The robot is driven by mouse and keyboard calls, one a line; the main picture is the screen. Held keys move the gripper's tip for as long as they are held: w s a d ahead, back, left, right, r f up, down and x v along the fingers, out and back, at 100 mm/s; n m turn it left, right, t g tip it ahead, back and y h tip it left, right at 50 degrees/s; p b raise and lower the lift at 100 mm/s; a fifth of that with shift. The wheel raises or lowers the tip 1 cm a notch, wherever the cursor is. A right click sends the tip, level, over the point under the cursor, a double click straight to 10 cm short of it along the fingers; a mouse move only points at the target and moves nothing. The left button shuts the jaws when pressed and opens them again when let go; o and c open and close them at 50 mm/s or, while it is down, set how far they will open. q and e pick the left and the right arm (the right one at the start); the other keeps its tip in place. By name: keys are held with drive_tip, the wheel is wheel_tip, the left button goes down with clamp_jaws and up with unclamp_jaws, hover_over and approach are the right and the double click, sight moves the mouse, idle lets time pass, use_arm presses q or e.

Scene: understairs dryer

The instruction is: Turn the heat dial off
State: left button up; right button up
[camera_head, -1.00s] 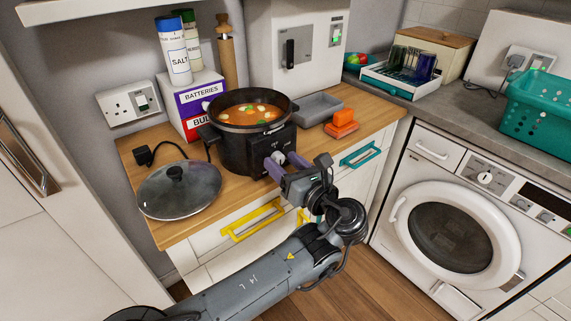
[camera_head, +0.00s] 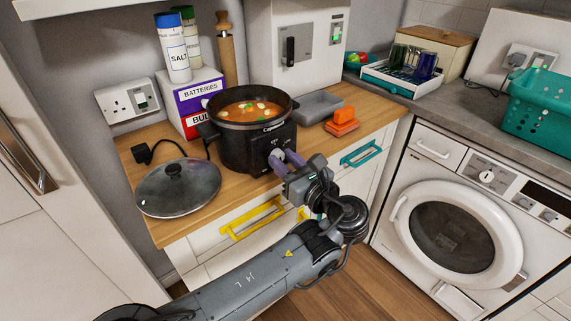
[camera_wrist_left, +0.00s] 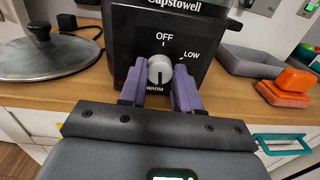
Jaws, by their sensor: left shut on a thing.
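The heat dial (camera_wrist_left: 160,70) is a pale round knob on the black front of the slow cooker (camera_head: 240,150). In the left wrist view, OFF is printed above it, LOW to its upper right and WARM below. A dark mark on the knob appears to point down toward WARM. My left gripper (camera_wrist_left: 160,88) has its purple fingers on either side of the knob, shut on it. In the head view the left gripper (camera_head: 284,160) reaches the cooker's front from below right and covers most of the dial. My right gripper is not in view.
The cooker, holding orange stew, stands open on the wooden worktop (camera_head: 170,232). Its glass lid (camera_head: 178,188) lies to the left. A grey tray (camera_head: 318,107) and an orange sponge-like item (camera_head: 343,121) are to the right. Yellow (camera_head: 253,218) and teal (camera_head: 361,154) handles lie below the worktop.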

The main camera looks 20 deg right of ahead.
use_arm(q)
drive_tip(key=n+y+b, duration=0.1)
drive_tip(key=n+b, duration=0.7)
drive_tip(key=n, duration=0.6)
drive_tip(key=n+b, duration=0.8)
drive_tip(key=n, duration=0.7)
drive_tip(key=shift+d+f+y, duration=0.1)
drive_tip(key=shift+y, duration=0.3)
drive_tip(key=n+p, duration=0.1)
drive_tip(key=n, duration=0.2)
drive_tip(key=shift+n+p, duration=0.3)
drive_tip(key=shift+f+n+g+p, duration=0.15)
drive_tip(key=shift+n+g+p, duration=0.15)
drive_tip(key=shift+n+p, duration=0.55)
drive_tip(key=shift+n, duration=0.45)
